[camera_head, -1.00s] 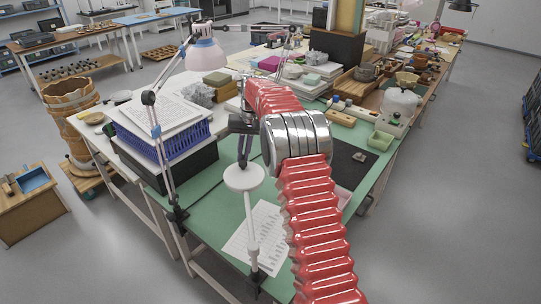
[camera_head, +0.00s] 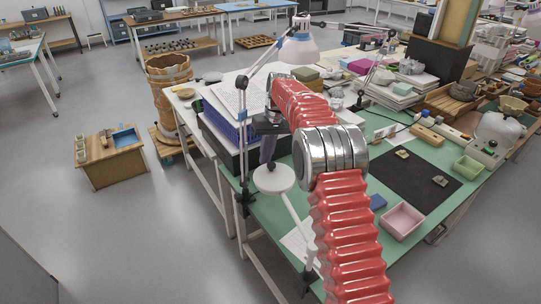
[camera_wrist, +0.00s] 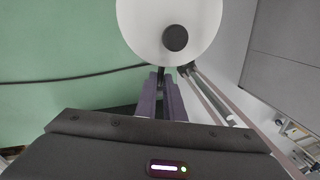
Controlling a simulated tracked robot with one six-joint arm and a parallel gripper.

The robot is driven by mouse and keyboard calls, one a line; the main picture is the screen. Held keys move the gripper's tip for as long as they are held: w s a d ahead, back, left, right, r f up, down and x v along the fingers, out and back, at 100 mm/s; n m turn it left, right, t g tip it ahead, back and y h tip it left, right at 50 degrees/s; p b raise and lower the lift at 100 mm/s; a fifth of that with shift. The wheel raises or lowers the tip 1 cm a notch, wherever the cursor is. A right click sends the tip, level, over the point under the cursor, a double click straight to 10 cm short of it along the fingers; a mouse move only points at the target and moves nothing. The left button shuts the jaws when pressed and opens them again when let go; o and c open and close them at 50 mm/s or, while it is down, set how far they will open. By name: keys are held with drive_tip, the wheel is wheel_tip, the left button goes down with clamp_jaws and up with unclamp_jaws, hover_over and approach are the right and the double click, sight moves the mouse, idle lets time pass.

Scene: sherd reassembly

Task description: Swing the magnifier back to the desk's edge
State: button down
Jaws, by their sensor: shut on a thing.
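The magnifier (camera_head: 273,179) has a round white head on a pale arm that slants down to a clamp (camera_head: 309,276) on the desk's near edge. Its head is near the left edge of the green-topped desk (camera_head: 262,216). My gripper (camera_head: 266,152) is just behind the head, partly hidden by my arm. In the wrist view the white head with its dark knob (camera_wrist: 175,38) lies just beyond the purple fingers of my gripper (camera_wrist: 160,78). The fingers are close together and shut on the magnifier; the exact gripped part is hard to see.
A lamp (camera_head: 299,46) is clamped to the left edge close to the magnifier head. A pink tray (camera_head: 402,221) and a dark mat (camera_head: 425,178) lie right. Floor is free on the left.

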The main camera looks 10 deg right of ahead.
drive_tip(key=shift+w+a+r, duration=0.1)
drive_tip(key=shift+w+r, duration=0.1)
drive_tip(key=c, duration=2.2)
unclamp_jaws()
drive_tip(key=o, duration=0.3)
drive_tip(key=shift+f, duration=0.15)
drive_tip(key=shift+o, duration=0.2)
wheel_tip(320, 180, up, 13)
drive_tip(key=d, duration=0.2)
drive_tip(key=shift+w+d+r, duration=0.2)
drive_tip(key=shift+w+d, duration=0.1)
drive_tip(key=shift+d, duration=0.05)
